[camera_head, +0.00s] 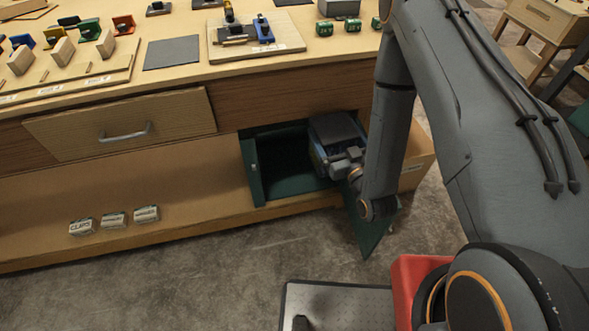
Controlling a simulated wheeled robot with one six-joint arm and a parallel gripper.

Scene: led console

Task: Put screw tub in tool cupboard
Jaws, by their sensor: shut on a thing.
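The tool cupboard (257,188) is a dark green compartment low in the bench, and its green door (373,234) stands open at the right. My gripper (322,160) is at the right part of the cupboard opening, with my wrist outside by the door. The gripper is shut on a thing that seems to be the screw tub. Its fingertips and that thing are mostly hidden by the gripper body and the cupboard, so I cannot tell whether the tub touches the cupboard floor.
Several small labelled tubs, one reading CLIPS (82,227), stand on the low shelf (190,205) left of the cupboard. A drawer (122,125) above sticks out slightly. Tools and blocks cover the bench top (180,75). The floor (190,275) in front is clear.

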